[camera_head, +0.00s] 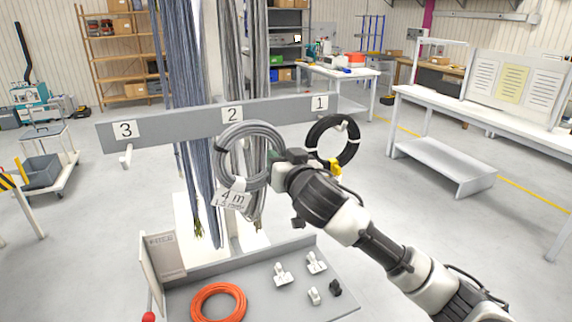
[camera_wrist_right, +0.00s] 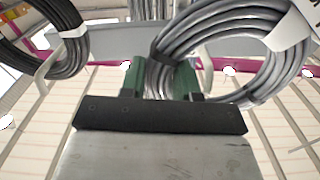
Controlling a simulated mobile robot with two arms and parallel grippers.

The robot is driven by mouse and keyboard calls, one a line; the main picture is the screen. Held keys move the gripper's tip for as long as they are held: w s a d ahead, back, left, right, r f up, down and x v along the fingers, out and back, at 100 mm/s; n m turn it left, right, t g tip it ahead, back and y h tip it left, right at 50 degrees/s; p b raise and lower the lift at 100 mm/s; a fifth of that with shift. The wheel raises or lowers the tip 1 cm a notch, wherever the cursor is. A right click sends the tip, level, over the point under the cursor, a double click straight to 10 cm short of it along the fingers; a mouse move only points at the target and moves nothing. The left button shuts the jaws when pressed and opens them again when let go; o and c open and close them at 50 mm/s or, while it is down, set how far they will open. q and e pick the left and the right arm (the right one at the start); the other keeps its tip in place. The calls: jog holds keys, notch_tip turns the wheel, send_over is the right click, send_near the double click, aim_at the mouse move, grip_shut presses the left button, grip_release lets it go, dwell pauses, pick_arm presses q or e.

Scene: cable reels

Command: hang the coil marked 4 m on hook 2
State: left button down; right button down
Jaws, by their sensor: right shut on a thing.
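The grey coil (camera_head: 224,160) carries a white tag (camera_head: 232,197) reading 4 m. My right gripper (camera_head: 275,158) is shut on its right side and holds it upright in front of the rail, below plate 2 (camera_head: 232,115). In the right wrist view the green finger pads (camera_wrist_right: 158,82) clasp the grey coil (camera_wrist_right: 272,72). Hook 2 is hidden by the coil in the head view. A pale hook (camera_wrist_right: 207,70) shows close to the coil in the wrist view; I cannot tell whether it passes through the ring. My left gripper is not in view.
A black coil (camera_head: 351,150) hangs at hook 1, right of the grey coil. Hook 3 (camera_head: 126,157) is bare. Long cable bundles (camera_head: 183,90) hang behind the rail (camera_head: 180,126). An orange coil (camera_head: 195,305) and small parts lie in the tray below.

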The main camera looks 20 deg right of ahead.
jog(key=w+f+b, duration=0.2)
jog(key=w, duration=0.4)
jog(key=shift+f, duration=0.3)
dwell(0.3)
jog(key=shift+s+a, duration=0.1)
jog(key=shift+c, duration=0.5)
grip_release()
jog(key=shift+f, duration=0.1)
jog(key=shift+s, duration=0.1)
jog(key=s, duration=1.1)
dwell(0.9)
jog(key=shift+w, duration=0.1)
